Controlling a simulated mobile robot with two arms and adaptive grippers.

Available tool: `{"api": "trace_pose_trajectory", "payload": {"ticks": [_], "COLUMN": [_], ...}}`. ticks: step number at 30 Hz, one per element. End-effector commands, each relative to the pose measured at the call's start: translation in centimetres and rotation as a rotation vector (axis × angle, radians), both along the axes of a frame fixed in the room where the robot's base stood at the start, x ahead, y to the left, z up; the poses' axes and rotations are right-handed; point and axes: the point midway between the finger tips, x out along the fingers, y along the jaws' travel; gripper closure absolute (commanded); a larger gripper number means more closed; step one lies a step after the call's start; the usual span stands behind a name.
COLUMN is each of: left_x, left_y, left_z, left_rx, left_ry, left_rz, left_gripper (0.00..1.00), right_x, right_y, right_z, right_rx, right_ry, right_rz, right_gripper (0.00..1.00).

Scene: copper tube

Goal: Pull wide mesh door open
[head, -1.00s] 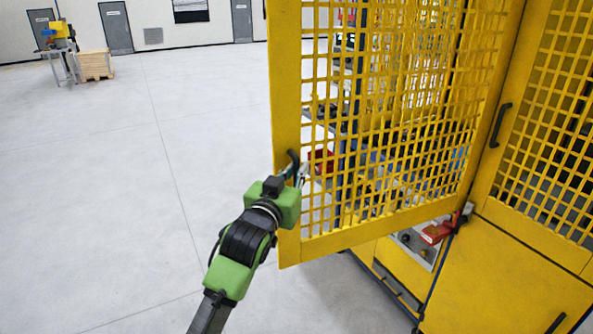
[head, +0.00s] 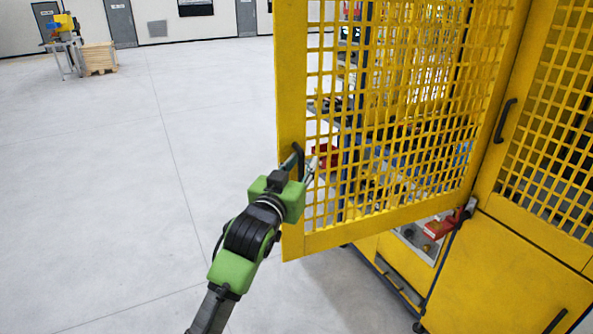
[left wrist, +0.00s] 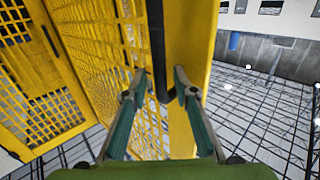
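The wide yellow mesh door (head: 288,100) stands swung out from the yellow enclosure in the head view, with its free edge toward the left. Its black bar handle (head: 300,160) is upright near the lower free edge. My left gripper (head: 301,166) is at that handle. In the left wrist view, the two fingers (left wrist: 158,95) are spread apart, with the lower end of the black handle (left wrist: 157,45) between them. A gap shows on each side of the handle. My right gripper is in neither view.
A second yellow mesh panel (head: 484,194) with its own black handle (head: 503,122) is at the right. A red part (head: 438,228) sits low by the hinge side. The grey floor (head: 100,200) left of the door is clear. A pallet stack (head: 98,57) is far back.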

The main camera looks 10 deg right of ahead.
Motion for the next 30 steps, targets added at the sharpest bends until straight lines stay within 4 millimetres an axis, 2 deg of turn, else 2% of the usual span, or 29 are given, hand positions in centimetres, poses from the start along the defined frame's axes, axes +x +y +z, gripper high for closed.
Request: {"api": "trace_pose_trajectory", "payload": {"ticks": [5, 19, 24, 30], "left_x": [-1.5, -8.8, -10.2, -10.6], "left_y": [0.8, 4.7, 5.4, 5.6], "left_z": [-0.1, 0.0, 0.0, 0.0], "left_rx": [-0.001, 0.0, -0.001, -0.001], "left_ry": [0.0, -0.001, -0.002, -0.002], "left_rz": [0.0, 0.0, 0.001, 0.001], "left_gripper": [0.73, 0.73, 0.73, 0.73], "right_x": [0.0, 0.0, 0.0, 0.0], "right_y": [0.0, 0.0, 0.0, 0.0], "right_z": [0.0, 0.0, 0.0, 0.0], "right_rx": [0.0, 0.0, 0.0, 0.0], "right_ry": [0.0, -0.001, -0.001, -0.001], "right_rz": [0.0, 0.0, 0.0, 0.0], "right_gripper": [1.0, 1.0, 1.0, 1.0]}}
